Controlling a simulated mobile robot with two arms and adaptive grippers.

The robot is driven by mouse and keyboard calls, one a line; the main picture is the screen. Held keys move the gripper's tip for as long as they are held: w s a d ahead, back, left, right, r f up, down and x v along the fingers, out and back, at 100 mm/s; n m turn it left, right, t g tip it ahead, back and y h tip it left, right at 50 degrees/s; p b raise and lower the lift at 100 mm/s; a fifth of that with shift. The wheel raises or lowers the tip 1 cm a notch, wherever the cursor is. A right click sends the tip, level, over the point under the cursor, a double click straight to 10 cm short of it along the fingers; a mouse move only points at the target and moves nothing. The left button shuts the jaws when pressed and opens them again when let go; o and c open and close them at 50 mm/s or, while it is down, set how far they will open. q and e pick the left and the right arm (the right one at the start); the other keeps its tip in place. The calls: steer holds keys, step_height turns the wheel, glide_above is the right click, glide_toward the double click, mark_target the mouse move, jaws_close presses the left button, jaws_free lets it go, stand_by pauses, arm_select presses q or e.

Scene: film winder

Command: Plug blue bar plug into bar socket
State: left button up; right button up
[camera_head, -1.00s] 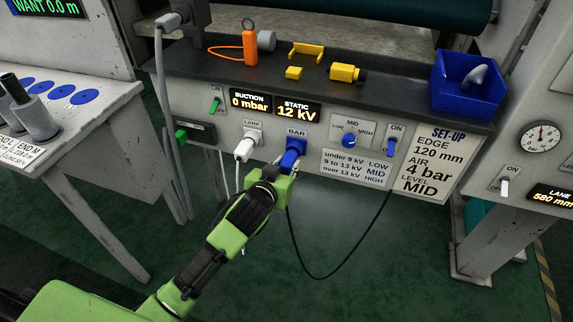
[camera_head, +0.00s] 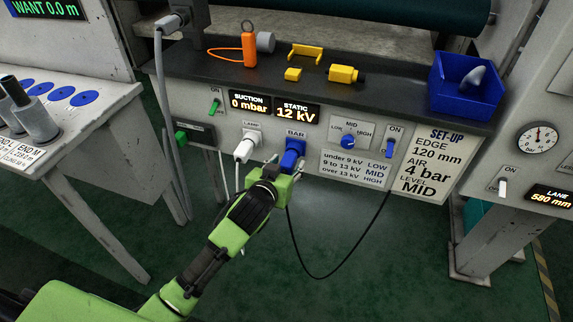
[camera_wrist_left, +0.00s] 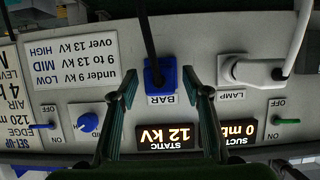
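The blue bar plug (camera_head: 292,151) sits at the panel under the BAR label, in the place of the bar socket, and its black cord hangs down in a loop. The socket itself is hidden behind the plug. The plug also shows upside down in the left wrist view (camera_wrist_left: 160,76), with the cord leaving its outer end. My left gripper (camera_head: 285,165) is open just in front of the plug. Its fingers stand apart on either side of the plug, with a visible gap on both sides in the wrist view. My right gripper is not in view.
A white lamp plug (camera_head: 244,149) with its cable is close on the left. The blue MID knob (camera_head: 348,141) and a blue ON switch (camera_head: 390,148) are to the right. A blue bin (camera_head: 466,92) and yellow parts (camera_head: 343,74) lie on the shelf above.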

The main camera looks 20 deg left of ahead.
arm_select(q)
steer(key=shift+s, duration=0.1)
steer(key=v, duration=1.1)
steer(key=shift+s+r, duration=0.25)
steer(key=shift+s, duration=0.1)
